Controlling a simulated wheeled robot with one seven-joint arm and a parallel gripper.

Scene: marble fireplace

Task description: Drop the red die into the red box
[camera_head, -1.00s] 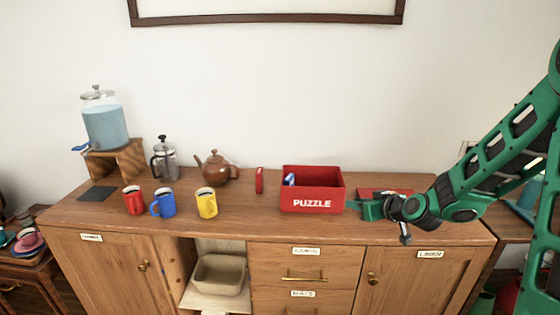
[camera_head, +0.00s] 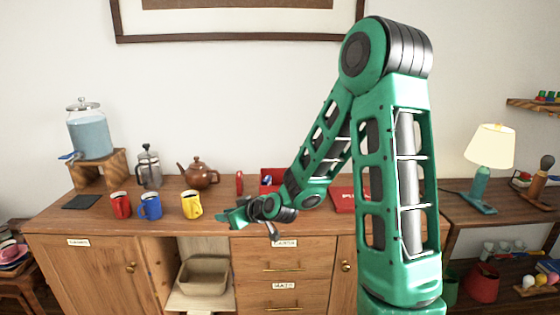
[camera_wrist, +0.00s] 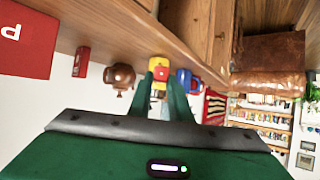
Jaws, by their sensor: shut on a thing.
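The red box (camera_head: 266,175) stands on the cabinet top, mostly hidden behind my arm. Its side with a white "P" shows at the left of the wrist view (camera_wrist: 22,38). A blue and white thing is inside it. My gripper (camera_head: 222,219) is over the cabinet's front edge, left of the box and in front of it, apart from it. In the wrist view, my gripper (camera_wrist: 163,82) is shut on the red die (camera_wrist: 161,73), which shows a white dot between the fingertips. The die cannot be made out in the head view.
A red lid (camera_head: 345,200) lies right of the box. A narrow red pack (camera_head: 239,184) and a brown teapot (camera_head: 199,175) stand to its left. Yellow (camera_head: 191,205), blue (camera_head: 150,206) and red (camera_head: 120,205) mugs stand further left. A lamp (camera_head: 488,158) stands at right.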

